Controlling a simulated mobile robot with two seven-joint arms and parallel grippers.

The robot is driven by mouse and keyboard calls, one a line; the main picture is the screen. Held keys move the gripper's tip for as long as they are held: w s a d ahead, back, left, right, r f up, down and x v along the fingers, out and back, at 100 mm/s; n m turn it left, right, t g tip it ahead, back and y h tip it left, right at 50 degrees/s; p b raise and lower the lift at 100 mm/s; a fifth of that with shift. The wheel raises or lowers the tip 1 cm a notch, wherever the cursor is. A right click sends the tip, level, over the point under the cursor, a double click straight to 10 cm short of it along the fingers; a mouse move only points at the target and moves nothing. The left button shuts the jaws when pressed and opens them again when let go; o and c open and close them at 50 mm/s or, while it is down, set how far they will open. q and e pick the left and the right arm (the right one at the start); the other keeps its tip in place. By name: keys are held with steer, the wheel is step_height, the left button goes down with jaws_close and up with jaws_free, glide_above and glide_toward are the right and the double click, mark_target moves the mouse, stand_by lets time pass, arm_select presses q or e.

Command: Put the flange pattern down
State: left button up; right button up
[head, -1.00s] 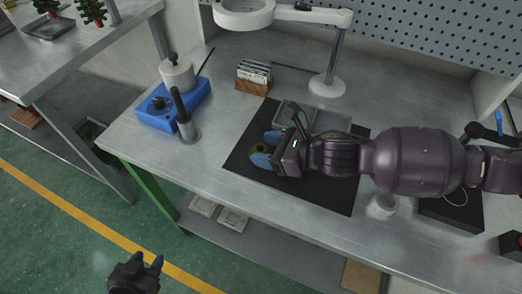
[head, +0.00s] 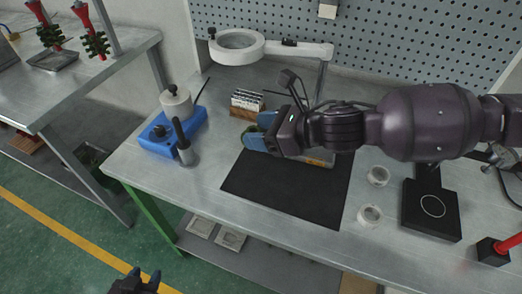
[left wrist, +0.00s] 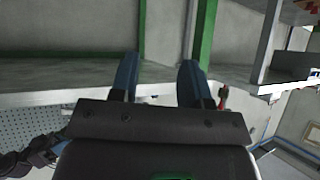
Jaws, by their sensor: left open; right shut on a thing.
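The green flange pattern (head: 266,118) is at the jaws of my right gripper (head: 259,132), mostly hidden by the blue fingers and the hand. The right gripper is shut on it, over the back left part of the black mat (head: 285,195). I cannot tell whether the pattern touches anything below. My left gripper (head: 146,273) is open and empty, low over the floor in front of the bench. Its two fingers stand apart in the left wrist view (left wrist: 160,64).
A card holder (head: 247,103) stands just behind the right gripper. A blue wax unit (head: 172,133) is to its left and a ring lamp (head: 262,50) behind. A tray (head: 320,161) is mostly hidden under my right arm. White cups (head: 370,215) stand right of the mat; its front is clear.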

step_height(320, 180, up, 6)
steer(key=shift+p, duration=0.55)
steer(key=shift+w+d+f, duration=0.15)
steer(key=shift+w, duration=0.1)
step_height(320, 180, up, 7)
steer(key=w+m+t+h, duration=0.2)
steer(key=m+t, duration=0.1)
steer(key=shift+w+m+t+h, duration=0.2)
steer(key=shift+m+t+h, duration=0.1)
steer(key=shift+m, duration=0.1)
steer(key=shift+s+d+r+m+t+h, duration=0.1)
steer(key=shift+d+r+m+t+h, duration=0.25)
steer(key=shift+d+m+t+h, duration=0.35)
steer(key=s+d+f+m+t+h, duration=0.1)
steer(key=s+d+f+m+h, duration=0.1)
steer(key=d+f, duration=0.3)
steer(key=s+d+f+m+t+h, duration=0.1)
steer(key=s+d+f+m+h, duration=0.2)
steer(key=d+f, duration=0.2)
steer(key=s+d+f+m+t+h, duration=0.1)
steer(key=s+d+f+m+h, duration=0.2)
steer(key=d+f, duration=0.3)
steer(key=shift+s+d+f+h, duration=0.15)
steer(key=shift+d+h, duration=0.15)
steer(key=shift+d, duration=1.1)
